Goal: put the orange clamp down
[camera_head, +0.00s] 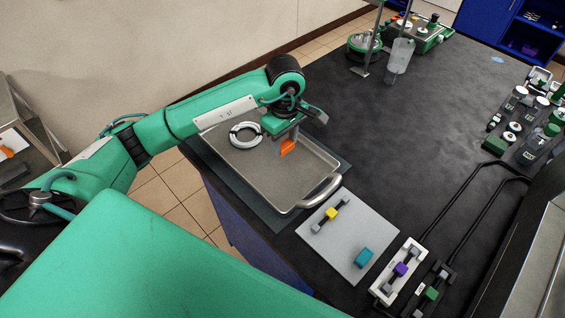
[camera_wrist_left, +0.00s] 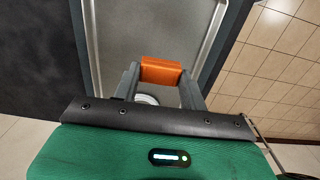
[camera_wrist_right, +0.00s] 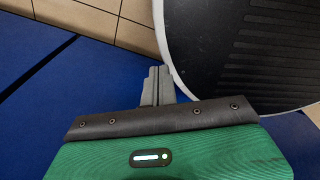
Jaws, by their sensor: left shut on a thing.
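The orange clamp (camera_head: 288,148) is held in my left gripper (camera_head: 289,140), over the grey metal tray (camera_head: 255,172). In the left wrist view the orange clamp (camera_wrist_left: 161,70) sits crosswise between the two fingertips, with the tray (camera_wrist_left: 112,40) below. I cannot tell the exact gap between clamp and tray floor. A white ring-shaped part (camera_head: 245,135) lies in the tray to the left of the clamp. My right gripper (camera_wrist_right: 157,73) shows only in the right wrist view, its fingers together and empty.
A pale plate (camera_head: 335,255) with a yellow clamp (camera_head: 332,214) and a teal block (camera_head: 363,258) lies in front of the tray. Holders with a purple clamp (camera_head: 401,269) and a green one (camera_head: 432,293) stand to the right. The black worktop (camera_head: 390,150) is clear in the middle.

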